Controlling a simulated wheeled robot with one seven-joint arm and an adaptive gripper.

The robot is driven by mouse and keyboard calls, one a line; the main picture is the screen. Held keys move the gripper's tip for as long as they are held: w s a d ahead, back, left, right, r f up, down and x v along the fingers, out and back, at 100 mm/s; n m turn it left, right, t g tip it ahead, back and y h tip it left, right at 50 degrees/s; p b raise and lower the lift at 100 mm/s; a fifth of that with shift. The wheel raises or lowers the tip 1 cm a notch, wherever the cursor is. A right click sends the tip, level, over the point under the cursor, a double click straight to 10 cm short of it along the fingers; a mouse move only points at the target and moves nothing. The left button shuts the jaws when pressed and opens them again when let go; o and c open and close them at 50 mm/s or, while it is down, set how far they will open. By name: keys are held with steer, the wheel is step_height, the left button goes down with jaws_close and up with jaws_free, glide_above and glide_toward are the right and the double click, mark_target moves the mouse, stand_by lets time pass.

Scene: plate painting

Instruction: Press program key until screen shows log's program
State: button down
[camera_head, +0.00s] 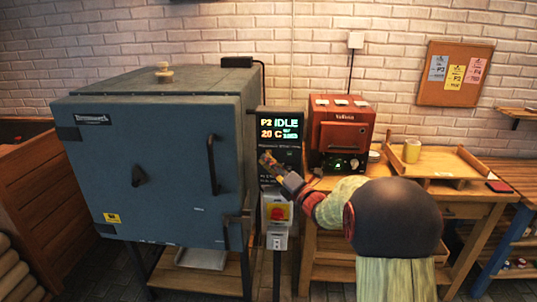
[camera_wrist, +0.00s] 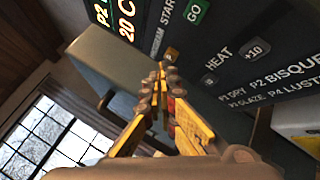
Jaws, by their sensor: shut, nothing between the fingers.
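The dark control panel (camera_head: 281,150) stands at the right of the blue kiln. Its lit screen (camera_head: 281,129) reads P2 IDLE and 20 C. In the wrist view the screen (camera_wrist: 116,20) shows tilted at the top left. The small orange program key (camera_wrist: 173,53) lies under the PROGRAM label. My gripper (camera_wrist: 162,70) is shut and empty, its tips just below this key in the picture. I cannot tell whether they touch it. In the head view my gripper (camera_head: 267,160) is at the panel, below the screen, hiding part of its keys. No readable log is visible.
Beside the program key are a green GO key (camera_wrist: 195,12), a HEAT key (camera_wrist: 209,80) and a +10 key (camera_wrist: 253,50). A red switch (camera_head: 278,212) sits below the panel. A cork board (camera_head: 425,92) holds notes marked P3, P2 and P4. A red kiln (camera_head: 341,110) stands right.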

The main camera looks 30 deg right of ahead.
steer(key=shift+s+a, duration=0.1)
steer(key=shift+s, duration=0.1)
steer(key=shift+s+a, duration=0.75)
steer(key=shift+s, duration=0.3)
steer(key=shift+s+a, duration=0.7)
steer(key=shift+s, duration=0.35)
